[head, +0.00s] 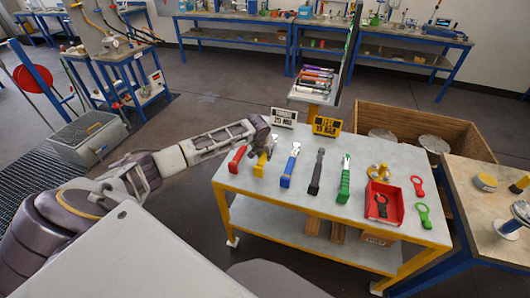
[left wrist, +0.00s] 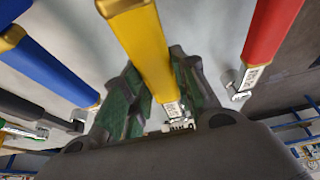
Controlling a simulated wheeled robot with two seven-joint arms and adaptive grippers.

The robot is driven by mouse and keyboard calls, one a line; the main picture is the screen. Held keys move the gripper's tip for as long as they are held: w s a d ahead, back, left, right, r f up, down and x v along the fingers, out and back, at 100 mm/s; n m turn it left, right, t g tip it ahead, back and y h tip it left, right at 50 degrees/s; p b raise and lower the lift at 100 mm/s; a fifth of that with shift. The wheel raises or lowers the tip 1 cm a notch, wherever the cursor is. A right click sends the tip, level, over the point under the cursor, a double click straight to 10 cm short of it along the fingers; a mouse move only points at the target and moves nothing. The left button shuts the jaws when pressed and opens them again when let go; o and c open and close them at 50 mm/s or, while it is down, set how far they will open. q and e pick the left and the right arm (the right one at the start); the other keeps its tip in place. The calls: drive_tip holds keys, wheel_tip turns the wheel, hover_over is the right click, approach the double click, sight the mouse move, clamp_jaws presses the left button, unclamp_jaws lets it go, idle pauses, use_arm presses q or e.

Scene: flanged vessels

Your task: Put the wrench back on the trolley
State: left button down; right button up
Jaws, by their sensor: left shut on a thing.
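The wrench with the yellow handle (head: 260,164) is at the left end of the yellow-framed trolley (head: 222,183), between the red wrench (head: 237,158) and the blue wrench (head: 290,166). My left gripper (head: 267,146) is shut on the yellow wrench near its metal head. In the left wrist view the yellow handle (left wrist: 139,45) sticks out between the green-padded fingers (left wrist: 158,80). My right gripper is not in view.
A black wrench (head: 316,172) and a green wrench (head: 344,180) lie farther right. A wooden crate (head: 440,122) is behind the trolley.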

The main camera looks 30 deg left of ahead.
use_arm(q)
drive_tip(key=shift+f, duration=0.4)
drive_tip(key=shift+w, duration=0.1)
drive_tip(key=shift+f, duration=0.4)
idle(0.4)
drive_tip(key=c, duration=0.6)
unclamp_jaws()
drive_tip(key=shift+f, duration=0.15)
drive_tip(key=shift+o, duration=0.2)
drive_tip(key=shift+r, duration=0.2)
